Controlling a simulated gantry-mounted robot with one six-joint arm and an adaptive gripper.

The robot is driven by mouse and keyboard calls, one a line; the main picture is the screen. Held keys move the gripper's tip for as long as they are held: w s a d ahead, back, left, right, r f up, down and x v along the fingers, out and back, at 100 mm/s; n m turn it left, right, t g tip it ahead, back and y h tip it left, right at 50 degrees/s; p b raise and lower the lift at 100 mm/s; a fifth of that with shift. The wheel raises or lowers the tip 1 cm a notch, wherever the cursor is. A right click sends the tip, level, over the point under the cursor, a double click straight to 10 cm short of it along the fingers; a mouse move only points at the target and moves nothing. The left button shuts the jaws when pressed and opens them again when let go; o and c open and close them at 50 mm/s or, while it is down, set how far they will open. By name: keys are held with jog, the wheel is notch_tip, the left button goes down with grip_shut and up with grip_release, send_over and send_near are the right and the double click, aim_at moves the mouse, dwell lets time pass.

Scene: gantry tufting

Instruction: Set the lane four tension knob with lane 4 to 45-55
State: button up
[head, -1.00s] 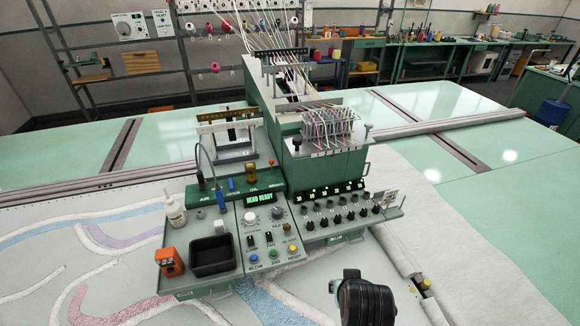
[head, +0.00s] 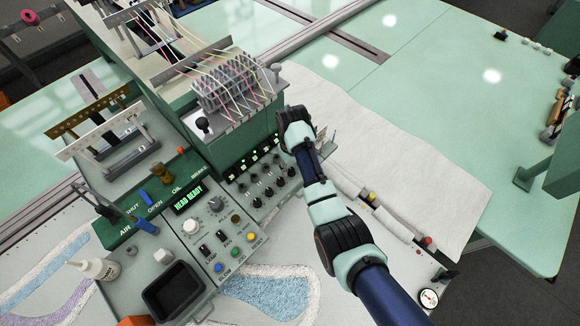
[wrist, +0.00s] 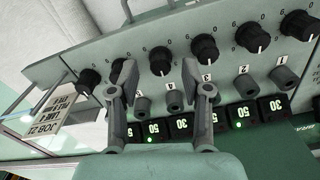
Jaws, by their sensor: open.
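The lane four tension knob (wrist: 160,60) is a black dial with a white pointer line, above the label "4" in the wrist view. My gripper (wrist: 159,67) is open, with one fingertip on either side of this knob. I cannot tell whether the fingers touch it or are still above it. In the head view my wrist is over the right end of the panel, hiding the fingers and some knobs.
Neighbouring dials (wrist: 205,47) stand close on both sides. A job card (wrist: 56,118) is at the left of the wrist view. The control box (head: 212,215) with its "HEAD READY" screen (head: 188,197) is left of the arm. Threads run over the tufting head (head: 228,85).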

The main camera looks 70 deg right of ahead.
jog(key=shift+f, duration=0.95)
jog(key=shift+w, duration=0.1)
grip_shut()
